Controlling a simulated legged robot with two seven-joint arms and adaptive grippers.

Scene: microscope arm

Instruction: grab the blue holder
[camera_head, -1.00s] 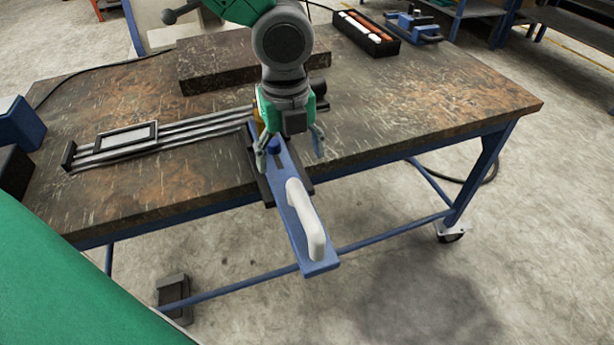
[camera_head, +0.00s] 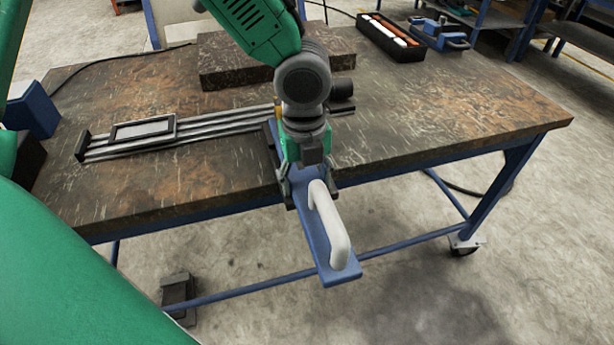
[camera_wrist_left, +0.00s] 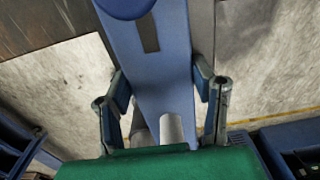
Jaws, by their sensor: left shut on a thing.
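The blue holder (camera_head: 318,232) is a long flat blue bar with a white handle (camera_head: 330,228) on top. In the head view it juts out past the front edge of the table. My left gripper (camera_head: 310,185) is over the bar, with its fingers on either side, shut on it behind the handle. In the left wrist view the blue holder (camera_wrist_left: 158,70) runs between the two fingers of my left gripper (camera_wrist_left: 162,105), and the white handle (camera_wrist_left: 172,130) shows near the palm. The holder's far end is hidden under my gripper in the head view. My right gripper is not in view.
The worn table (camera_head: 440,110) carries a rail with a framed plate (camera_head: 142,133), a dark stone block (camera_head: 225,65), a black tray with coloured sticks (camera_head: 392,38) and a blue clamp-like tool (camera_head: 440,35). The table's right part is clear.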

